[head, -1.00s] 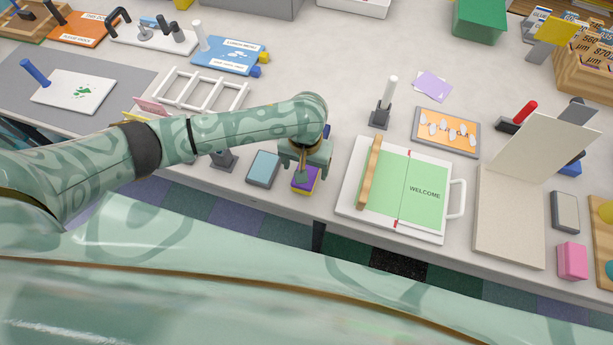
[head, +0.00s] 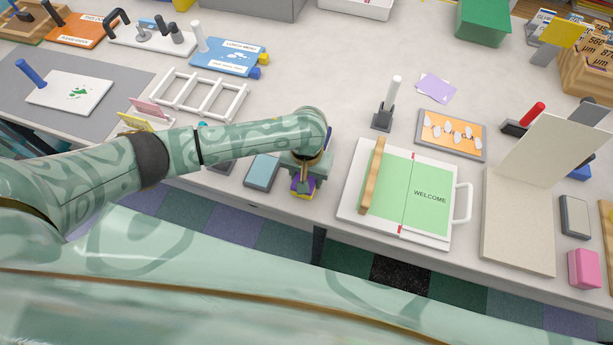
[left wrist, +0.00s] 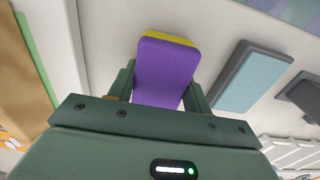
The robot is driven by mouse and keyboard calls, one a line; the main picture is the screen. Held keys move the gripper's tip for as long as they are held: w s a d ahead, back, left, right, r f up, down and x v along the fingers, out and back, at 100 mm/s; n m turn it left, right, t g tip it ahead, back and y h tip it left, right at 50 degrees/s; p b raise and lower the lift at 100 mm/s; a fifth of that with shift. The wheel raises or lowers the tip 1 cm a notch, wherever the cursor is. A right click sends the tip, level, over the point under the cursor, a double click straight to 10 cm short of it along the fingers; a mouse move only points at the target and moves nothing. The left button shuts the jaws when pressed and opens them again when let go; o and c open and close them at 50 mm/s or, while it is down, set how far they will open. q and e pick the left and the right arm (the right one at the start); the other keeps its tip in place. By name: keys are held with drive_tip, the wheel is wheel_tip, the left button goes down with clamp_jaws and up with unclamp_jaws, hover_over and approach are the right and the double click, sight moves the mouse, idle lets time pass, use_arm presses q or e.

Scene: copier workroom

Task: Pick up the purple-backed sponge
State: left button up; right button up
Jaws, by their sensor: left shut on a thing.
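The purple-backed sponge (left wrist: 166,68) shows its purple back and a strip of yellow in the left wrist view. It sits between the two fingers of my left gripper (left wrist: 160,88), which is shut on it. In the head view the sponge (head: 303,188) shows just below my left gripper (head: 306,178), near the table's front edge, partly hidden by the gripper. I cannot tell whether it touches the table. My right gripper is not in view.
A blue-topped grey block (head: 262,171) lies just left of the sponge. A white board with a green WELCOME sheet (head: 431,196) lies to the right. A dark stand with a white handle (head: 383,119) is behind. A pink block (head: 584,268) is at the far right.

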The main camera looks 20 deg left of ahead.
use_arm(q)
drive_tip(key=shift+r, duration=0.1)
drive_tip(key=shift+r, duration=0.3)
wheel_tip(320, 180, up, 3)
drive_tip(key=shift+f+p, duration=0.2)
drive_tip(key=shift+p, duration=0.7)
drive_tip(key=s+a+r+p, duration=0.5)
drive_tip(key=a+r, duration=0.4)
drive_tip(key=a, duration=0.3)
drive_tip(key=shift+s+a+r, duration=0.2)
drive_tip(key=shift+s+r, duration=0.1)
drive_tip(key=shift+s, duration=0.5)
drive_tip(key=shift+o, duration=0.7)
drive_tip(key=shift+c, duration=0.4)
drive_tip(key=shift+g, duration=0.5)
drive_tip(key=shift+w+d+f+b, duration=0.2)
drive_tip(key=shift+w+f, duration=0.75)
drive_tip(key=shift+f, duration=0.25)
drive_tip(key=shift+w+d+f+b, duration=0.2)
drive_tip(key=shift+w+f, duration=0.7)
drive_tip(key=shift+f, duration=0.25)
